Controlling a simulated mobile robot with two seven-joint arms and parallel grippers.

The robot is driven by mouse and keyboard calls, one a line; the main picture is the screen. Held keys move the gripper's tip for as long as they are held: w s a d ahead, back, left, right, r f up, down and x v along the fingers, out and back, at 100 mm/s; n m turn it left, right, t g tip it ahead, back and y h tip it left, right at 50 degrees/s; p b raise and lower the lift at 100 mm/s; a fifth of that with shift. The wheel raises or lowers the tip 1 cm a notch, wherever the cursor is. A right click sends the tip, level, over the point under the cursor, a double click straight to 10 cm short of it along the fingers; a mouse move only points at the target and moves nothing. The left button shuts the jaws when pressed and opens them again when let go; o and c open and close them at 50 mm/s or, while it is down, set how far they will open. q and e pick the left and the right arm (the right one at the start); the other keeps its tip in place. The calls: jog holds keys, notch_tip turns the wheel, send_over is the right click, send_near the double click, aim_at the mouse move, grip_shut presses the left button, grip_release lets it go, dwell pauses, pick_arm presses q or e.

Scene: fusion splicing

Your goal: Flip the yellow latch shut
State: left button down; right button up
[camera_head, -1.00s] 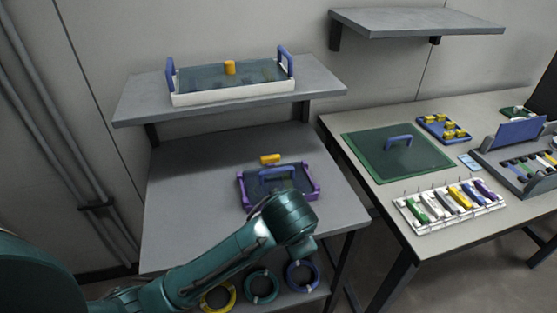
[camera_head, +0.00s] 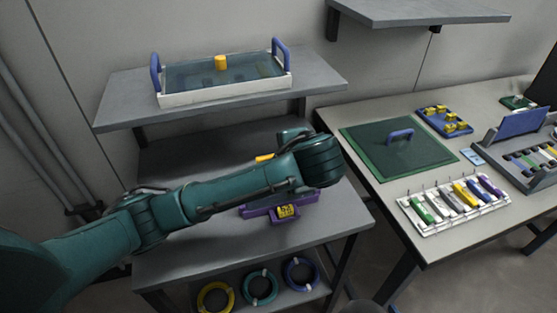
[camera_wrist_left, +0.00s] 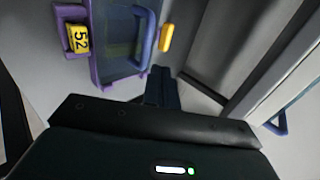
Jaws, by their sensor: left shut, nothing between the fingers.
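The yellow latch (camera_head: 265,158) shows at the back side of the purple box (camera_head: 265,211) on the lower table; my left arm hides part of both in the head view. In the left wrist view the latch (camera_wrist_left: 167,37) is a rounded yellow bar beside the box's blue handle (camera_wrist_left: 144,40), and the purple frame (camera_wrist_left: 97,50) shows at left. I cannot tell whether the latch touches the box. My left gripper (camera_wrist_left: 161,75) is shut and empty, its fingertips near the box corner, below the latch in that view. My right gripper is not in view.
A yellow tag marked 52 (camera_head: 287,211) is on the box's front. A raised shelf (camera_head: 120,103) behind holds a white tray (camera_head: 225,93) with blue handles. The right table carries a green mat (camera_head: 400,158) and a white rack (camera_head: 455,218). Cable coils (camera_head: 261,287) sit below.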

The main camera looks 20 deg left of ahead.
pick_arm(q)
jog(key=b+x, duration=0.1)
jog(key=x, duration=0.8)
jog(key=shift+w+a+f+b, duration=0.2)
jog(key=shift+b, duration=0.1)
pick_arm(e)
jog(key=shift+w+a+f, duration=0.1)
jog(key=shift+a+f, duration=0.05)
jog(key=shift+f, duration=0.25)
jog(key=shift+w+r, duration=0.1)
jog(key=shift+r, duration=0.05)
